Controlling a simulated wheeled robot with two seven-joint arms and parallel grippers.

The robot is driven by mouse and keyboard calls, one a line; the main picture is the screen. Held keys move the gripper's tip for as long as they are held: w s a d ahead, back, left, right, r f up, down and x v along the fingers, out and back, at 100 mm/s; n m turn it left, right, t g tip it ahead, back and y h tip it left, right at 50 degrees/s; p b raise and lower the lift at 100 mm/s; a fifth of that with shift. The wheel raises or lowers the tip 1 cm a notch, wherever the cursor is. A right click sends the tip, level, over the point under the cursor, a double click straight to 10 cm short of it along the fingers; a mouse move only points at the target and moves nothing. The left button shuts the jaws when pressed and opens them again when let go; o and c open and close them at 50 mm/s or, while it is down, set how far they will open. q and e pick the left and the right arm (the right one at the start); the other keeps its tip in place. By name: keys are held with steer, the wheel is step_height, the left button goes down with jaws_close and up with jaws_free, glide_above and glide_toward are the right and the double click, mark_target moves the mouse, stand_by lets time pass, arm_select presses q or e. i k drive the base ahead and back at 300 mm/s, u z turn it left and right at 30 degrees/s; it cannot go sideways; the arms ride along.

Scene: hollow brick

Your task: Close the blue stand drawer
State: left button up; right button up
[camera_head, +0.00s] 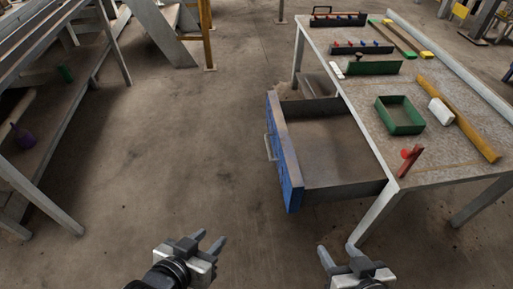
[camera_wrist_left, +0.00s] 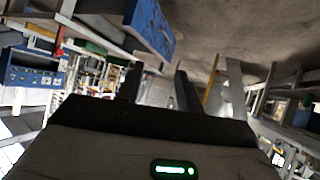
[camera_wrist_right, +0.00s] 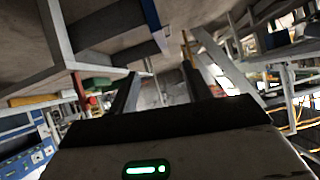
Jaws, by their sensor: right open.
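The blue stand drawer (camera_head: 283,159) is pulled out to the left from under the grey worktable (camera_head: 415,175). Its blue front with a pale handle (camera_head: 270,147) faces left, and its inside looks empty. The blue front also shows at the top of the left wrist view (camera_wrist_left: 153,28) and as a narrow strip in the right wrist view (camera_wrist_right: 151,14). My left gripper (camera_head: 208,241) is open and empty, below and left of the drawer in the head view. My right gripper (camera_head: 339,255) is open and empty, below the drawer near the table leg. Neither touches the drawer.
On the table are a green tray (camera_head: 400,116), a yellow bar (camera_head: 460,119), a white block (camera_head: 441,111) and a red item (camera_head: 409,162) near the front corner. A metal shelf rack (camera_head: 75,110) stands at the left. The floor left of the drawer is clear.

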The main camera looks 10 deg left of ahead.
mark_target(322, 155)
steer(key=z, duration=0.4)
steer(key=k, duration=0.25)
steer(key=u, duration=0.5)
steer(key=i, duration=1.1)
steer(key=z, duration=0.85)
